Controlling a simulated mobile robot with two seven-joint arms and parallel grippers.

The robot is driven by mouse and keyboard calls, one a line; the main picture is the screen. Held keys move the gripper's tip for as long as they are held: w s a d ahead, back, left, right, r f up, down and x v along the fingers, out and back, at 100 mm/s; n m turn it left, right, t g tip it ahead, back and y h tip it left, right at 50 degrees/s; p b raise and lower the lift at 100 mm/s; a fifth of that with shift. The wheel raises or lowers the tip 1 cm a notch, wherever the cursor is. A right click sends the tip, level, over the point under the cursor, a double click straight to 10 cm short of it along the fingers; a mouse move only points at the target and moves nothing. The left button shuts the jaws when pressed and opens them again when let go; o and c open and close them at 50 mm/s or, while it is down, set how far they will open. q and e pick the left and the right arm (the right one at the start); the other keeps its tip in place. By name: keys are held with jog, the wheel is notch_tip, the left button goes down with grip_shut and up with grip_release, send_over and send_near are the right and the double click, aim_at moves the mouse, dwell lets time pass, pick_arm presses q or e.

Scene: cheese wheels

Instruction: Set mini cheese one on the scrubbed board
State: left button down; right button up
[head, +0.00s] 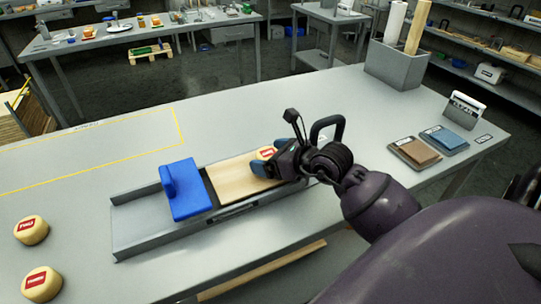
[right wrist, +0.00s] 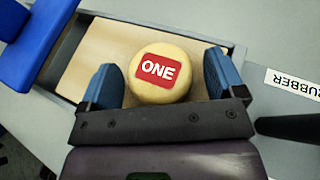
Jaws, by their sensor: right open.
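Mini cheese one is a round yellow wheel with a red ONE label in the right wrist view (right wrist: 160,88). It lies on the pale wooden board (right wrist: 92,57), near the board's right end in the head view. The board (head: 235,180) sits in a grey metal tray. My right gripper (head: 268,159) is over this end of the board, mostly covering the cheese (head: 266,152). In the right wrist view its blue fingers (right wrist: 160,75) are open on either side of the cheese, with visible gaps. My left gripper is not in view.
A blue block with a handle (head: 188,190) stands in the tray (head: 135,235) left of the board. Two other labelled cheeses (head: 31,230) (head: 41,284) sit at far left. A black handle (head: 328,128) rises behind my right gripper. The yellow-outlined table area (head: 100,155) is clear.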

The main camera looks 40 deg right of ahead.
jog(key=shift+r, duration=0.1)
jog(key=shift+s+r, duration=0.1)
jog(key=shift+s, duration=0.05)
jog(key=v, duration=1.1)
jog(key=shift+s+p, duration=0.3)
jog(key=shift+p, duration=0.1)
jog(key=shift+s+d, duration=0.1)
jog(key=shift+d, duration=0.05)
